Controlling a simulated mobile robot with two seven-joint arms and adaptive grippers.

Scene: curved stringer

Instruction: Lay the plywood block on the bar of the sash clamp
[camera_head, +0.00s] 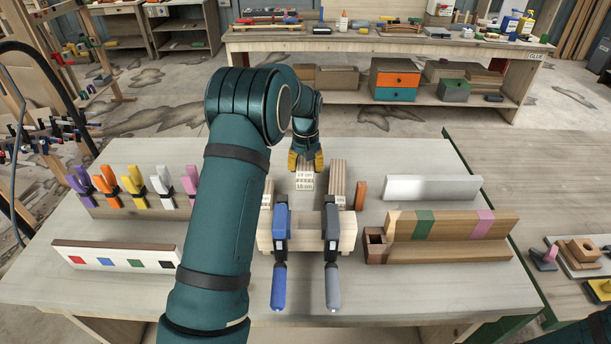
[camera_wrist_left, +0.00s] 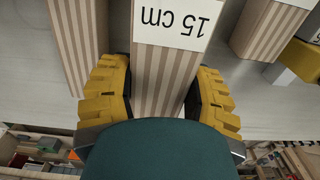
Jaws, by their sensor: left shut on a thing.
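My left gripper (camera_head: 305,162), with yellow fingers, is shut on a striped plywood block (camera_head: 305,172) at the middle of the table. In the left wrist view its fingers (camera_wrist_left: 160,95) press both sides of the block (camera_wrist_left: 165,75), which has a white "15 cm" label. Two more striped plywood blocks stand close by, one to the right (camera_head: 337,183) and one partly hidden by my arm (camera_head: 267,197). A blue-handled clamp (camera_head: 280,240) and a grey-handled clamp (camera_head: 332,240) rest at a pale wooden stand (camera_head: 306,232) in front. I cannot tell which is the sash clamp. My right gripper is not seen.
Coloured spring clamps (camera_head: 133,185) stand on a rack at the left, with a white board of coloured squares (camera_head: 115,257) in front. An orange block (camera_head: 360,195), a white block (camera_head: 432,188) and striped wooden beams (camera_head: 450,225) lie at the right. The front right tabletop is clear.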

